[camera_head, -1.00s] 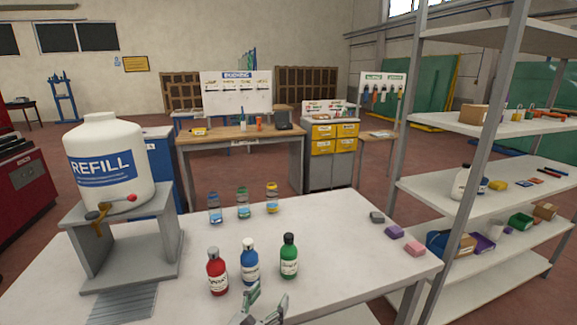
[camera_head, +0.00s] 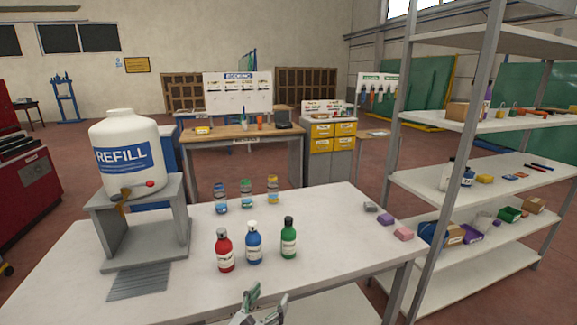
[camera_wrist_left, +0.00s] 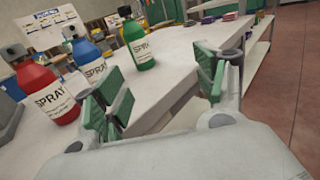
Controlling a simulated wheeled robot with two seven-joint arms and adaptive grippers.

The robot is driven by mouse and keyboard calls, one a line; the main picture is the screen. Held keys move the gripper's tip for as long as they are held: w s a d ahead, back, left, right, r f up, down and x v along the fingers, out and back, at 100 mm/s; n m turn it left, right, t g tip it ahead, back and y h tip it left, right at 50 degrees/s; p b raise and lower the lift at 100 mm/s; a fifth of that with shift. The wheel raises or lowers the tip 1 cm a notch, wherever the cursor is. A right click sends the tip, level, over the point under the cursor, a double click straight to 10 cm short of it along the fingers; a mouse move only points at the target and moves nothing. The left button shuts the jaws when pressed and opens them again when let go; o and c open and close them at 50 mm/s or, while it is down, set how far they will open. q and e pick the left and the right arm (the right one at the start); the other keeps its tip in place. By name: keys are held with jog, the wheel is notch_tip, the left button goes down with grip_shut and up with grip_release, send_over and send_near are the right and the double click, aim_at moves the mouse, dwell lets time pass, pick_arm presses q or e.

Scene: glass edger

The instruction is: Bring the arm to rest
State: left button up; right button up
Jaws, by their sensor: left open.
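My left gripper (camera_head: 259,305) shows at the bottom edge of the head view, in front of the table's near edge. In the left wrist view its green-padded fingers (camera_wrist_left: 160,92) stand apart with nothing between them. A red spray bottle (camera_head: 224,251), a blue one (camera_head: 253,243) and a green one (camera_head: 288,238) stand upright on the white table (camera_head: 325,235), beyond the gripper and apart from it. The wrist view shows the red (camera_wrist_left: 45,92), blue (camera_wrist_left: 90,62) and green (camera_wrist_left: 138,45) bottles past the fingers. My right gripper is not in view.
A white refill tank (camera_head: 125,160) sits on a grey stand (camera_head: 145,248) at the table's left. Several small jars (camera_head: 246,195) stand farther back, and coloured blocks lie at the right edge. A shelf rack (camera_head: 470,180) stands close on the right.

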pick_arm(q)
jog(key=s+a+f+n+g+y, duration=0.2)
jog(key=s+a+f+n+y, duration=0.3)
jog(key=n, duration=0.7)
jog(key=a+n+g+y, duration=0.2)
jog(key=a+n+y, duration=0.2)
jog(key=a+n, duration=0.55)
jog(key=s+a+f+n+g+h, duration=0.1)
jog(key=s+f+n+g, duration=0.25)
jog(key=s+n, duration=0.55)
jog(key=s+a+f+n+g, duration=0.1)
jog(key=s+f+n+g, duration=0.3)
jog(key=s+n, duration=0.5)
notch_tip(320, 180, down, 31)
jog(key=s+a+g, duration=0.1)
jog(key=s+g, duration=0.1)
jog(key=s+a+f, duration=0.3)
jog(key=s+f, duration=0.7)
jog(key=s+a+f+g, duration=0.1)
jog(key=s+a+f, duration=0.2)
jog(key=s+f, duration=0.7)
jog(key=shift+s+f+m, duration=0.25)
jog(key=shift+s+m, duration=0.1)
jog(key=shift+s, duration=0.4)
